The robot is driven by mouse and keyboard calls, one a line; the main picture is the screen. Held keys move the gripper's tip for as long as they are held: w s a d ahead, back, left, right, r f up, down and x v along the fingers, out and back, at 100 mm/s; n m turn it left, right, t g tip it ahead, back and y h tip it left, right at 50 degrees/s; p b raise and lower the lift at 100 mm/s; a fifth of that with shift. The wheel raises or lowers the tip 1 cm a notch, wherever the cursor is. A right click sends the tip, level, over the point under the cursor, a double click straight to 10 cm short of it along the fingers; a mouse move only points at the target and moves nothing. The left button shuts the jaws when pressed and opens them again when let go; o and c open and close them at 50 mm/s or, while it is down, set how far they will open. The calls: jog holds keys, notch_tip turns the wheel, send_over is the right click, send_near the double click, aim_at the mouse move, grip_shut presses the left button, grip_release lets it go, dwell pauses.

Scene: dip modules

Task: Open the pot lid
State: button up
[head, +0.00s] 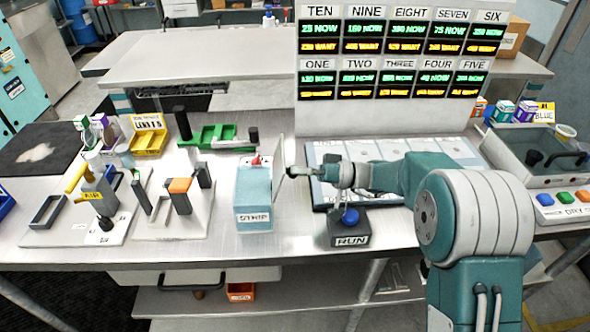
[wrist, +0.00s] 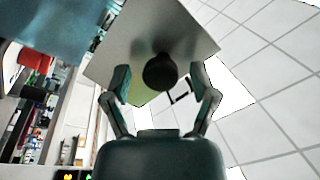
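A light blue box marked STRIP (head: 255,193) stands on the bench, with a red item (head: 257,160) showing at its open top. A thin grey lid plate (head: 281,157) stands steeply tilted at the box's right side. In the wrist view the lid plate (wrist: 120,50) is square, with a round black knob (wrist: 160,72) on its face. My gripper (head: 299,172) is just right of the lid. In the wrist view my gripper (wrist: 166,84) is open, its fingers on either side of the knob with gaps. The lid's hinge is not clear.
A black RUN box with a blue button (head: 350,217) stands below my wrist. A white panelled tray (head: 330,155) lies behind it. Green trays (head: 215,136) and tool stands (head: 180,200) fill the left. A teal-grey tub (head: 510,150) is at the right.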

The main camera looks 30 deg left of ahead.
notch_tip(320, 180, up, 10)
jog(key=shift+f, duration=0.1)
dwell(0.5)
dwell(0.4)
jog(key=shift+d, duration=0.3)
jog(key=s+d+f+m+t+h, duration=0.2)
jog(key=s+d+m+t+h, duration=0.3)
jog(key=d, duration=0.9)
jog(key=s+d+f+m+t+h, duration=0.1)
jog(key=s+d+m+t+h, duration=0.4)
jog(key=d, duration=0.8)
jog(key=s+d+f+m+t+h, duration=0.2)
jog(key=s+d+m+t+h, duration=0.3)
jog(key=d, duration=0.9)
jog(key=shift+d+f+m+t+h, duration=0.3)
jog(key=shift+d+m+t+h, duration=0.1)
jog(key=shift+t+h, duration=0.35)
jog(key=shift+s, duration=0.1)
